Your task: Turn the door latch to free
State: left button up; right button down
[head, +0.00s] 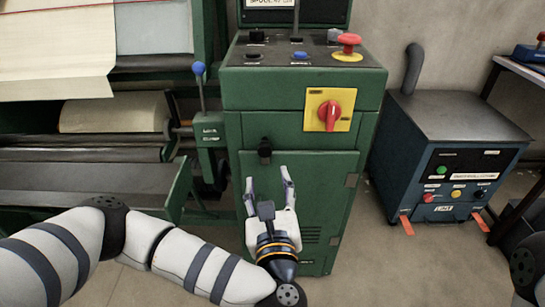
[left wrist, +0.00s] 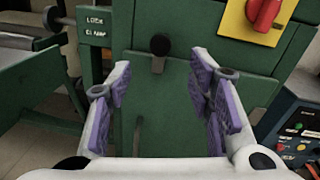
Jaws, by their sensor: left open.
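The door latch (head: 265,150) is a small black knob with a short lever part below it, on the upper door of the green cabinet (head: 300,205). It also shows in the left wrist view (left wrist: 160,47), beyond the fingers and roughly midway between them. My left gripper (head: 268,178) is open and empty in front of the door, its fingers pointing up toward the latch. In the left wrist view its purple finger pads (left wrist: 162,82) stand wide apart. I see no contact with the latch. My right gripper is out of view.
A red rotary switch (head: 331,112) on a yellow plate sits right of the latch. A red stop button (head: 348,42) tops the cabinet. A blue-knobbed lever (head: 199,80) stands left. A dark blue unit (head: 440,150) stands right, with a floor gap between.

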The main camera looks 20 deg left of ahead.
aim_at(265, 153)
pick_arm(q)
jog(key=b+x, duration=0.1)
jog(key=x, duration=0.9)
jog(key=shift+f, duration=0.1)
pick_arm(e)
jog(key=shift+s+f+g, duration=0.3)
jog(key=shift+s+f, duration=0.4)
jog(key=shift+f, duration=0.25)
pick_arm(q)
jog(key=shift+c, duration=0.4)
grip_shut()
